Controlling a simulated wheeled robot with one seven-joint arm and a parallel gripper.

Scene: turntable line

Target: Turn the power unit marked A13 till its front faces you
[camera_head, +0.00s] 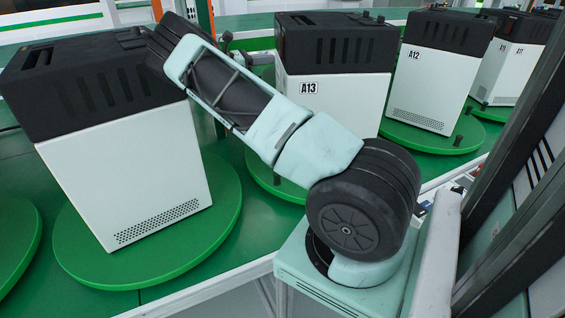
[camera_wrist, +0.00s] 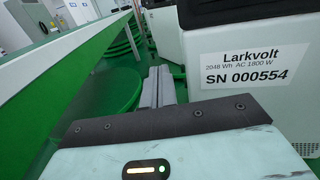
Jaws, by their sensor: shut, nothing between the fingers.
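The power unit marked A13 (camera_head: 345,98) stands upright in the middle of the head view, with a white body and a black vented top. Its A13 tag is at the upper left of the visible white side; my arm hides the lower part. It stands on a green turntable (camera_head: 262,176), partly hidden by my arm. My gripper (camera_wrist: 160,80) is shut and empty. In the head view it is by the gap left of A13, largely hidden. In the wrist view a white unit side labelled Larkvolt, SN 000554 (camera_wrist: 250,68), is close to the right of the fingers; contact is unclear.
An untagged-looking unit (camera_head: 125,165) stands on a turntable (camera_head: 75,258) at the left. Unit A12 (camera_head: 435,88) and further units stand to the right. A green rail (camera_wrist: 60,75) runs along the left of the wrist view. Dark posts (camera_head: 520,150) rise at the right.

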